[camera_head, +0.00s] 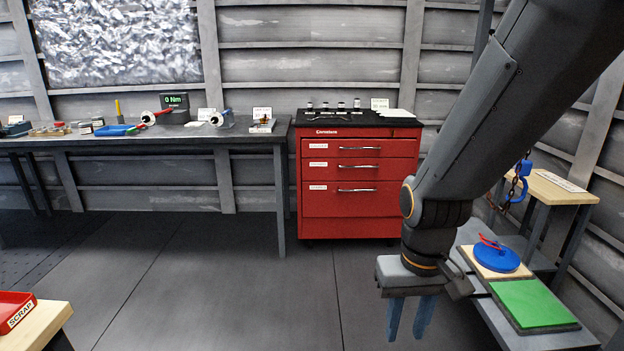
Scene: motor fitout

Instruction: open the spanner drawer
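A red tool cabinet (349,228) stands against the back wall with a black top. Its drawers, each with a white label and a bar handle, all look shut: a top drawer (318,146), a middle drawer (317,172) and a lower drawer (320,200). The labels are too small to read, so I cannot tell which is the spanner drawer. My gripper (408,320) hangs fingers-down in front of the cabinet, to the lower right and apart from it. Its two blue-grey fingers show a narrow gap with nothing visible between them.
A workbench (170,141) with tools stands left of the cabinet. A bench with a green mat (533,303) and a blue disc (497,257) is at the right, near my gripper. A red scrap tray (13,309) sits at lower left. The floor before the cabinet is clear.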

